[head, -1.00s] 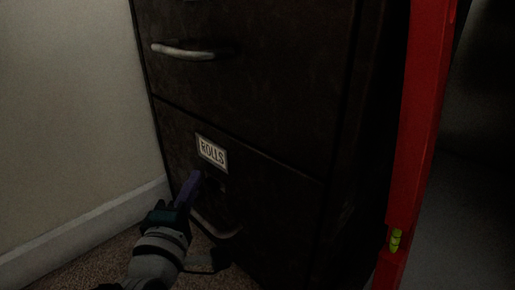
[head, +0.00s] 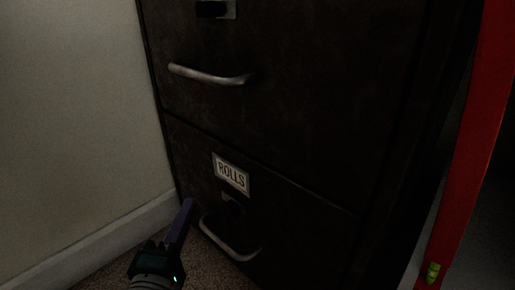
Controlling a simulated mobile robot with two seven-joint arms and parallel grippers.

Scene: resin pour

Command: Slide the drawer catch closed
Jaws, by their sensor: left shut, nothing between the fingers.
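The dark drawer catch (head: 232,204) sits on the lower drawer front, just under the white ROLLS label (head: 231,173) and above the curved metal handle (head: 230,240). It is too dark to tell which way its slider stands. My left gripper (head: 187,206) is shut and empty, with its purple fingers pointing up. In the picture its tips are left of the catch and near the left end of the handle, with a gap between tips and catch. My right gripper is not in view.
A pale wall with a baseboard (head: 120,235) is close on the left. A red spirit level (head: 470,170) stands at the right.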

